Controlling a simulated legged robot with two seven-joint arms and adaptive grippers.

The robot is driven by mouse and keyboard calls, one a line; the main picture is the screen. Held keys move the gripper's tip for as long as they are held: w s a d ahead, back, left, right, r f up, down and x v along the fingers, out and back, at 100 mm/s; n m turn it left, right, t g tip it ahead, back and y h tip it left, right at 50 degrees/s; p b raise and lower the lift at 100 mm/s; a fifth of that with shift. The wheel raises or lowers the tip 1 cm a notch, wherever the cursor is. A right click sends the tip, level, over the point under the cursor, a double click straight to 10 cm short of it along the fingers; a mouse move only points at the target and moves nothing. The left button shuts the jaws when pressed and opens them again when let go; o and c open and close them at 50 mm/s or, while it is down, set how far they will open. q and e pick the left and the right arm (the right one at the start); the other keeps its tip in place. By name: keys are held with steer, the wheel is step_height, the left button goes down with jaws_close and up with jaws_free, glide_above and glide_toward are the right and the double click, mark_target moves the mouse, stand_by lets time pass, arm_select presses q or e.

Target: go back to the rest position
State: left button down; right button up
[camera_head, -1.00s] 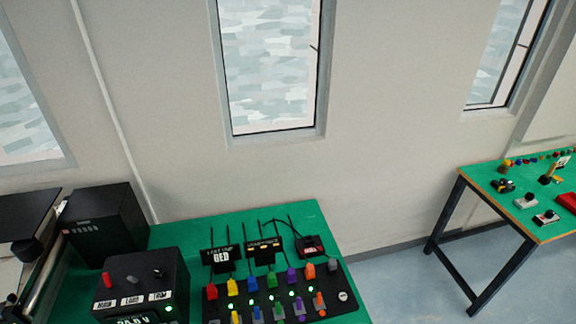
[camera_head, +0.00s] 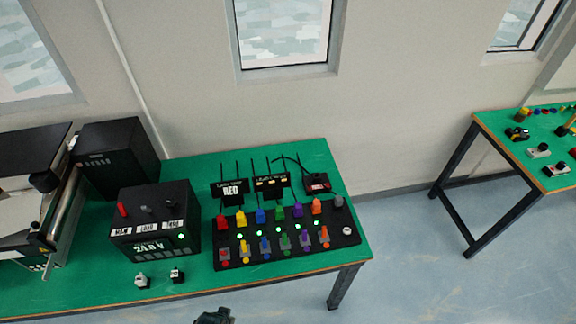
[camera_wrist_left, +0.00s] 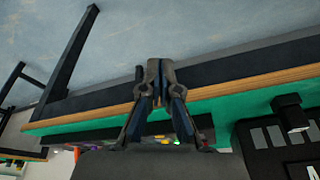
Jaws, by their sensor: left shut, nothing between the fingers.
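My left gripper (camera_wrist_left: 158,72) is shut and empty in the left wrist view, with its two fingertips together. Behind it is the wooden front edge of the green table (camera_wrist_left: 250,92), seen from a tilted, roughly upside-down angle. In the head view a small dark part (camera_head: 214,316), likely the tip of my left gripper, shows at the bottom edge, in front of the table (camera_head: 330,262). My right gripper is not in view.
The table bears a black panel (camera_head: 350,238) with coloured levers and green lights, a black control box (camera_head: 152,196), two small switches (camera_head: 141,281) and a conveyor (camera_head: 62,215) at the left. A second green table (camera_head: 545,183) stands at the right, with open floor (camera_head: 415,270) between.

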arm_select(q)
steer(key=s+f+g+b, duration=0.1)
steer(key=s+f, duration=0.1)
steer(key=f, duration=0.9)
steer(key=s+f+b, duration=0.2)
steer(key=s+f, duration=0.1)
steer(key=f, duration=0.9)
steer(key=s+a+f+g+b, duration=0.1)
steer(key=s+a+f, duration=0.2)
steer(key=s+f, duration=1.2)
steer(key=shift+s+a+f+b, duration=0.2)
steer(key=shift+s+b, duration=0.2)
steer(key=shift+s, duration=0.15)
